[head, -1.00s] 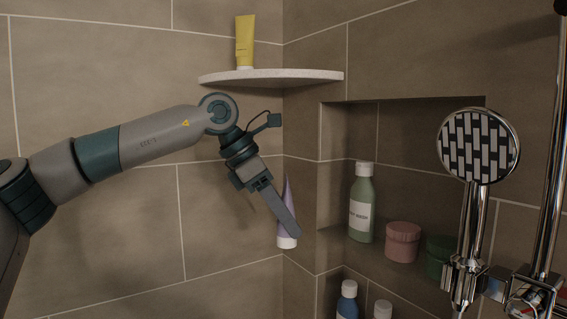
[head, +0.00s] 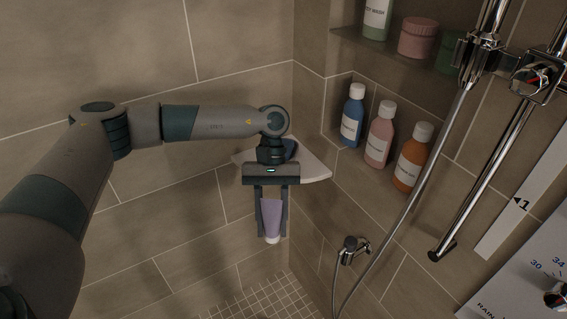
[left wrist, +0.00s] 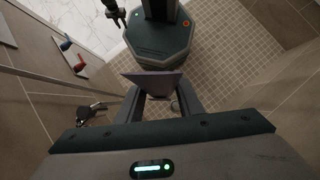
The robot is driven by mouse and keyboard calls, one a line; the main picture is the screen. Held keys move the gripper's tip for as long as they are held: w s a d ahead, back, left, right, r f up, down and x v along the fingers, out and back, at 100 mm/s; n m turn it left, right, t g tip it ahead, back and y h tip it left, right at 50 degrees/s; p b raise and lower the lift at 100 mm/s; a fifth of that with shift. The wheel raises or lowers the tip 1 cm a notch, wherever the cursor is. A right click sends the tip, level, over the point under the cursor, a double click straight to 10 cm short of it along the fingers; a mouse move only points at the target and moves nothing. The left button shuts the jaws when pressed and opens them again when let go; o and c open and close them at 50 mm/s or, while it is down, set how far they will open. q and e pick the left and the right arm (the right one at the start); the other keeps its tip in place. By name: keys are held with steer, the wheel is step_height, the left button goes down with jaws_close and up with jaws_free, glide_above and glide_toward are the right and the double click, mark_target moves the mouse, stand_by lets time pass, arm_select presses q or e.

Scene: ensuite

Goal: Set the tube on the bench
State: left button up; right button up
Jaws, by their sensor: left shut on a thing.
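My left gripper (head: 272,230) points down and is shut on a lavender tube (head: 271,213) with a white cap. The tube hangs between the two fingers, cap down, in free air.
Blue (head: 352,116), pink (head: 379,136) and orange (head: 411,160) bottles stand in a low niche right of the ledge. A shower hose (head: 420,185) and chrome rail (head: 500,150) run down the right side. The tiled floor (head: 265,302) below is clear.

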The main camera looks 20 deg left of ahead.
arm_select(q)
steer(key=s+f+m+y, duration=0.2)
steer(key=s+f+m, duration=0.2)
steer(key=s+f, duration=0.4)
steer(key=shift+s+b, duration=0.3)
steer(key=shift+s, duration=0.3)
steer(key=shift+f, duration=0.1)
